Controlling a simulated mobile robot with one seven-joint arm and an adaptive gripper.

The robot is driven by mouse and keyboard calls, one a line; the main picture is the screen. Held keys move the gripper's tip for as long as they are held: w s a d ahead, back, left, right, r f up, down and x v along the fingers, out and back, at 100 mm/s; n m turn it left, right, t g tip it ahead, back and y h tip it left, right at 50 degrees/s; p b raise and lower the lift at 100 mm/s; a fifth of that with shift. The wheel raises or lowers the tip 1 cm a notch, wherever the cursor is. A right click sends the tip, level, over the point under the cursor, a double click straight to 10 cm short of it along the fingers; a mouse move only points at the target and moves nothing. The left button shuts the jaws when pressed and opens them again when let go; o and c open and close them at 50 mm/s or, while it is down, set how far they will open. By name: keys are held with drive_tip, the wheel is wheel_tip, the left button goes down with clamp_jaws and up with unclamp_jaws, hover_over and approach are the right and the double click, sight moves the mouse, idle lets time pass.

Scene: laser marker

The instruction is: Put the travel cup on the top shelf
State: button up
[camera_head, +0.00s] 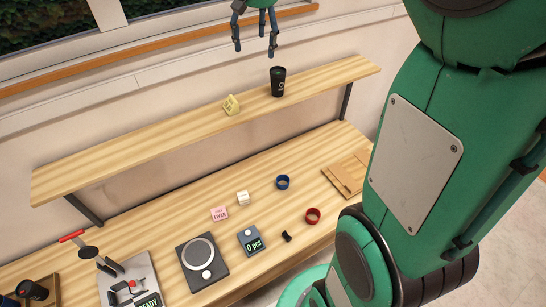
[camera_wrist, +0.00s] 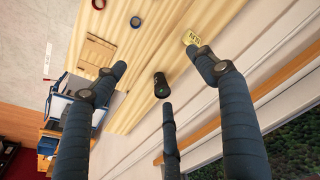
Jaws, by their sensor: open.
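The black travel cup (camera_head: 278,82) stands upright on the top shelf (camera_head: 180,138), toward its right end. A small yellow sign (camera_head: 231,104) stands to its left on the same shelf. My gripper (camera_head: 256,45) is open and empty, above the cup and apart from it, up by the wall. In the wrist view the cup (camera_wrist: 161,86) shows between the spread fingers of my gripper (camera_wrist: 165,85), some way beyond them. The yellow sign (camera_wrist: 191,39) shows beside one finger.
The bench (camera_head: 155,228) below holds a blue ring (camera_head: 283,182), a red ring (camera_head: 313,215), a pink block (camera_head: 219,214), a white block (camera_head: 243,198), a counting device (camera_head: 251,241), a round-topped scale (camera_head: 201,259) and a wooden tray (camera_head: 346,174). The shelf's left part is clear.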

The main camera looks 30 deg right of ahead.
drive_tip(key=s+a+n+t, duration=0.1)
drive_tip(key=s+a, duration=0.3)
drive_tip(key=s, duration=0.4)
drive_tip(key=s+a+t, duration=0.1)
drive_tip(key=s+a, duration=0.4)
drive_tip(key=s, duration=0.4)
drive_tip(key=s+a+f, duration=0.2)
drive_tip(key=s+f, duration=0.2)
drive_tip(key=s, duration=0.3)
drive_tip(key=s+a+f+n+t, duration=0.1)
drive_tip(key=s+a+f, duration=0.1)
drive_tip(key=s+f, duration=0.3)
drive_tip(key=s, duration=0.3)
drive_tip(key=shift+a+n+y, duration=0.3)
drive_tip(key=shift+f, duration=0.1)
wheel_tip(320, 180, down, 21)
drive_tip(key=b, duration=2.1)
drive_tip(key=shift+f, duration=0.15)
